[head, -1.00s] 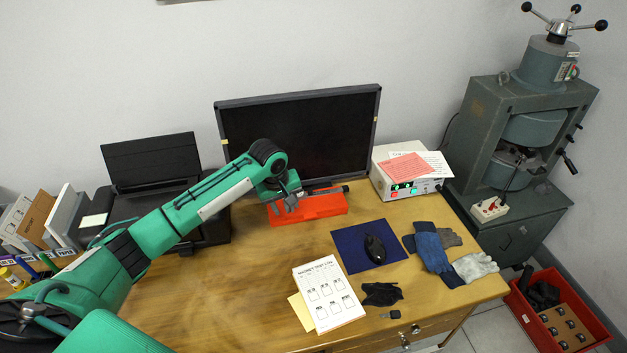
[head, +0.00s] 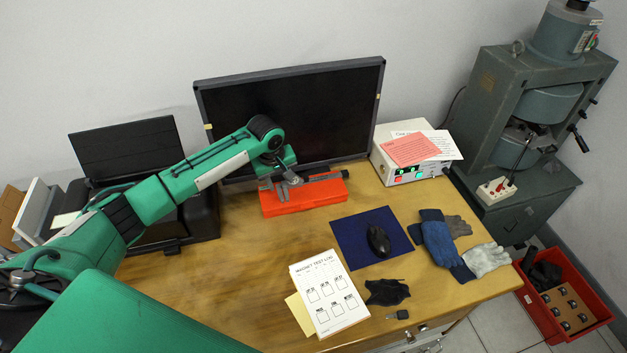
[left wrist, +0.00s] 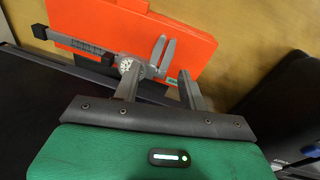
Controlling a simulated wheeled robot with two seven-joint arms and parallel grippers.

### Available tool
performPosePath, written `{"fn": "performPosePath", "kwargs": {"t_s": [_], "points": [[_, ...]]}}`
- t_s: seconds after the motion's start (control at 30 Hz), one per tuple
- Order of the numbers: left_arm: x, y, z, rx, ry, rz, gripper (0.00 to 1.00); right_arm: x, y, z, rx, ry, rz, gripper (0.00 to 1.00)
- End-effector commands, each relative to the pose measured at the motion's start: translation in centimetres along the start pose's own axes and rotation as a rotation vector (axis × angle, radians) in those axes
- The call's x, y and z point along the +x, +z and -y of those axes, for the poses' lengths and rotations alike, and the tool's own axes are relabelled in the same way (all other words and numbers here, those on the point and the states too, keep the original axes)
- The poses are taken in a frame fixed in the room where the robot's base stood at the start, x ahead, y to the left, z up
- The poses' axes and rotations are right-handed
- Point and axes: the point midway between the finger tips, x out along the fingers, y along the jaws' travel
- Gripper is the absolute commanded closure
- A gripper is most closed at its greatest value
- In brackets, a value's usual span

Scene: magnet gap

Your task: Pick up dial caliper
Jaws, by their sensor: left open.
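The dial caliper (head: 327,177) lies on an orange case (head: 313,196) in front of the monitor. In the left wrist view the caliper (left wrist: 88,47) shows its dark beam end at left, a round dial and grey jaws pointing up the picture. My left gripper (head: 279,182) is over the case's left part in the head view. In the left wrist view the left gripper (left wrist: 160,84) is open, one finger overlapping the caliper near the dial, the other right of the jaws. I cannot tell whether it touches. The gripper partly hides the caliper. My right gripper is not in view.
The monitor (head: 290,112) stands close behind the case. A white box (head: 398,170) with papers on top is to its right. A blue mat (head: 350,245) with a mouse, gloves (head: 440,245) and a printed pad (head: 328,295) lie in front. The left-middle tabletop is clear.

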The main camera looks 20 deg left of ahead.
Motion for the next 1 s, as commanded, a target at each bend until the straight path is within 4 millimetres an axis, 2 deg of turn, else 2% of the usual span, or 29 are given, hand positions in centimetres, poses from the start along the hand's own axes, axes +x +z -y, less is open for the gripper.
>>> {"fn": "performPosePath", "kwargs": {"t_s": [0.17,0.4,0.67,0.7,0.9,1.0], "points": [[1.6,0.1,0.2,0.000,-0.004,0.002,0.58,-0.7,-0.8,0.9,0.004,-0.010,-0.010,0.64],[4.9,0.1,0.3,0.000,-0.002,0.001,0.58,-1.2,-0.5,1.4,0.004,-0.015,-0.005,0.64],[5.5,0.1,0.4,0.001,-0.002,0.001,0.58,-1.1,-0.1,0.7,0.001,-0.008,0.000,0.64],[5.5,0.2,0.4,0.001,-0.002,0.001,0.59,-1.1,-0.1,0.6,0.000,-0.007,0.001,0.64],[5.6,0.2,0.4,0.001,-0.002,0.002,0.98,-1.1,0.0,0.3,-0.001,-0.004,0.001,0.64],[5.6,0.3,0.3,0.001,-0.002,0.003,1.00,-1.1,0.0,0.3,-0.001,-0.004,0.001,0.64]]}}
